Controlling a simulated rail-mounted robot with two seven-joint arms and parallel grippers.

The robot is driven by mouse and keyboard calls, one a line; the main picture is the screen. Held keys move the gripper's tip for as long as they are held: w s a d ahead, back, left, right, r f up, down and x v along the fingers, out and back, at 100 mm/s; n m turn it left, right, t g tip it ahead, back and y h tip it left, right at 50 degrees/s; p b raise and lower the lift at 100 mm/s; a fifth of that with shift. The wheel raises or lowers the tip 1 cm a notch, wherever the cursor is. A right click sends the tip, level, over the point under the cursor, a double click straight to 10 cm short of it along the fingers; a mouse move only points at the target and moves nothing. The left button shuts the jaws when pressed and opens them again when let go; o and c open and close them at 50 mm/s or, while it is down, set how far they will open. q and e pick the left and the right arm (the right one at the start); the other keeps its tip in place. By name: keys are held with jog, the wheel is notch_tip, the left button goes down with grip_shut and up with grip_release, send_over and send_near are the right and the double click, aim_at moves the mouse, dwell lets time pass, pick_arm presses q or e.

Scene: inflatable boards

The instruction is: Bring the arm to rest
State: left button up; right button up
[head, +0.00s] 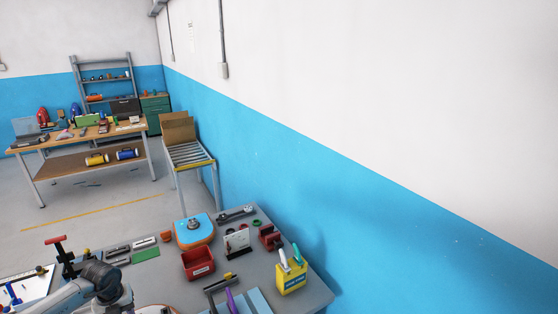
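My arm comes in from the left at the bottom left, with a pale link and a dark wrist joint, above the near grey workbench (262,262). Dark parts at its far end (72,268) may be my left gripper, but they are small and I cannot tell whether the fingers are open or shut. A red T-shaped handle (57,241) stands up right beside these parts; I cannot tell whether it is held. My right gripper is not in view.
The bench holds an orange-and-blue round device (194,231), a red bin (198,263), a yellow tool holder (291,276), a green block (146,255) and a red vise-like tool (269,237). A blue-and-white wall (380,218) runs behind it. A roller stand (190,156) and a wooden table (88,138) stand farther back.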

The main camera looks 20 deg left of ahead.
pick_arm(q)
jog(key=w+d+r+m+t+h, duration=0.1)
jog(key=w+d+r+t+h, duration=0.2)
jog(key=w+t, duration=0.35)
jog(key=w+d+r+m+t, duration=0.2)
jog(key=w+d+r+t, duration=0.25)
jog(key=w+r, duration=0.2)
jog(key=d+r+n+t+y, duration=0.2)
jog(key=r+n+t+y, duration=0.15)
jog(key=r, duration=0.35)
jog(key=w+d+r+n+t+y, duration=0.1)
jog(key=d+r+n+t+y, duration=0.1)
jog(key=r+n+t, duration=0.45)
jog(key=d+r+n+t+y, duration=0.1)
jog(key=d+r+n+y, duration=0.15)
jog(key=r, duration=0.55)
jog(key=s+d+f+n+g+h, duration=0.3)
jog(key=s+d+f+n+g, duration=0.9)
jog(key=s+d+f, duration=0.7)
jog(key=s+d+f+n+g+h, duration=0.1)
jog(key=s+f+n+g, duration=0.15)
jog(key=s+f, duration=0.7)
jog(key=s+d+f+n+g+h, duration=0.15)
jog(key=s+f+g, duration=0.4)
jog(key=s, duration=0.75)
notch_tip(320, 180, up, 12)
jog(key=t+p, duration=0.1)
jog(key=p, duration=1.2)
jog(key=shift+s+m+t, duration=0.3)
jog(key=shift+s+m, duration=0.05)
